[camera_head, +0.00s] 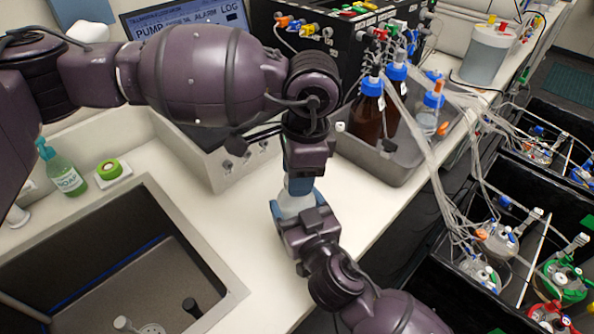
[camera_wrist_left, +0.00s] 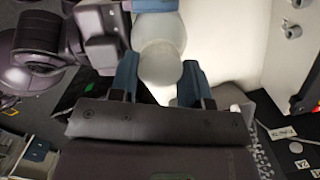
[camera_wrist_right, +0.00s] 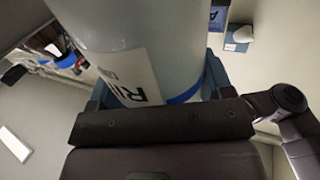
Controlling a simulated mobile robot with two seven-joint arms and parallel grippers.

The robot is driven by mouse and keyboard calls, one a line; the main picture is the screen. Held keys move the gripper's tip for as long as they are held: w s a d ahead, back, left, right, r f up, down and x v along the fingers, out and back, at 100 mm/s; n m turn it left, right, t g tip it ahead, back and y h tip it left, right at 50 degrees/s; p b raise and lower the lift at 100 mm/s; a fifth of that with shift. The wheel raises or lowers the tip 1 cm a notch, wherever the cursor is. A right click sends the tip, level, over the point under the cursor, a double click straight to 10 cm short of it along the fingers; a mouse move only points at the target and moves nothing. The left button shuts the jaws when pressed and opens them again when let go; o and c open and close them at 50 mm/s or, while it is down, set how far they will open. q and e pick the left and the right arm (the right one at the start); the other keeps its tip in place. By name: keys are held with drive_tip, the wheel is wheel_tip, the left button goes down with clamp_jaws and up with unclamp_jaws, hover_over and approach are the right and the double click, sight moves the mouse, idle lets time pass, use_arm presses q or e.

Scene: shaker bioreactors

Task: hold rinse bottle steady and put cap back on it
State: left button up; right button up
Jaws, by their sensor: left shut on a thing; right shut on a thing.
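The rinse bottle (camera_head: 295,204) is pale and stands upright over the white counter, mostly hidden by my grippers. My right gripper (camera_head: 300,222) is shut on its body from the front. In the right wrist view the bottle (camera_wrist_right: 150,45) fills the space between the fingers, with a partly readable label and a blue band. My left gripper (camera_head: 300,186) is directly above the bottle, pointing down. In the left wrist view a pale rounded cap (camera_wrist_left: 160,66) lies between its blue fingers (camera_wrist_left: 158,85). Whether the cap touches the bottle neck is hidden.
A sink (camera_head: 90,270) is at the left, with a green soap bottle (camera_head: 65,172) behind it. A grey tray (camera_head: 375,165) with brown bottles (camera_head: 368,118) and tubing stands to the right. Bare counter (camera_head: 215,225) lies left of the bottle.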

use_arm(q)
drive_tip(key=o, duration=0.9)
drive_tip(key=shift+r, duration=0.15)
drive_tip(key=shift+r, duration=2.15)
drive_tip(key=shift+c, duration=0.6)
